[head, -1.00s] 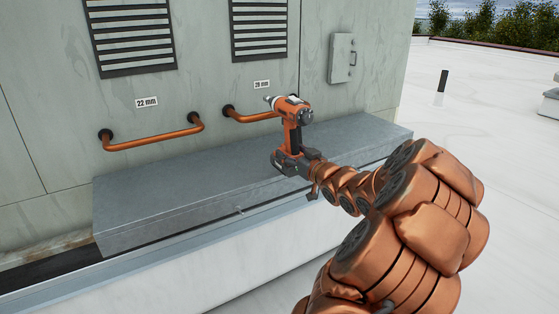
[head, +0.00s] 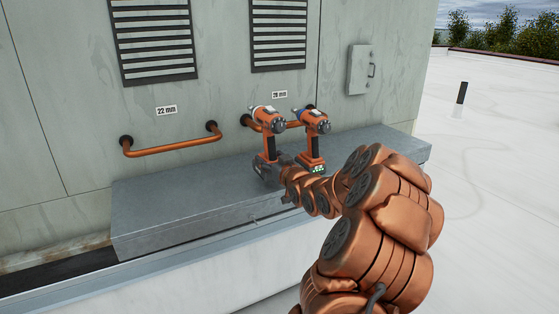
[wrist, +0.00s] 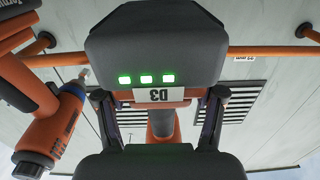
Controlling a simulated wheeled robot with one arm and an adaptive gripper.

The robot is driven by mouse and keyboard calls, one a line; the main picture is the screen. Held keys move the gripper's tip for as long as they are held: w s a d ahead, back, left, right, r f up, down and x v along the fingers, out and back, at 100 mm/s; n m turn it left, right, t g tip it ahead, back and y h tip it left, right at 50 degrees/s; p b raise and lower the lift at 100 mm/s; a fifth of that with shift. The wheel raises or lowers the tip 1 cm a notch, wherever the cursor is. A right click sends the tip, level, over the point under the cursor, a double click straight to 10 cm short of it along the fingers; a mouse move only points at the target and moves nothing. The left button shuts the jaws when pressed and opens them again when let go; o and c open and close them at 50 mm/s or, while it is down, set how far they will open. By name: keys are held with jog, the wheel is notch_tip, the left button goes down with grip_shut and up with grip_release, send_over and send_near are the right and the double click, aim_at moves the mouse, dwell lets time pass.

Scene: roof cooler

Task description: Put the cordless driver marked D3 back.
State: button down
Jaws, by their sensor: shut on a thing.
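The orange and dark grey cordless driver D3 (head: 269,146) is upright in my gripper (head: 279,170), in front of the wall. In the wrist view its dark base (wrist: 150,45) shows lit green lights and an upside-down D3 label (wrist: 160,95). The dark gripper fingers (wrist: 160,118) are shut on it from both sides. I cannot tell whether its base touches the grey ledge (head: 185,200). A second orange driver (head: 314,145) with a blue band stands upright close on its right, with green lights on its base; it also shows in the wrist view (wrist: 40,135), at left.
An orange pipe rail (head: 170,144) sits under a 22 mm label (head: 167,110). Another rail (head: 246,121) under a 28 mm label (head: 279,94) runs behind the drivers. The ledge's left part is clear. A grey wall box (head: 360,69) is at right.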

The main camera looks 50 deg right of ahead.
jog(key=shift+w+a, duration=0.2)
jog(key=shift+w, duration=0.5)
jog(key=shift+s+f+p, duration=0.1)
jog(key=shift+f+p, duration=0.2)
jog(key=shift+f, duration=1.35)
jog(key=shift+f, duration=0.15)
jog(key=shift+c, duration=0.7)
grip_release()
jog(key=shift+s, duration=0.1)
jog(key=b+v, duration=0.1)
jog(key=v, duration=1.1)
jog(key=shift+b, duration=0.4)
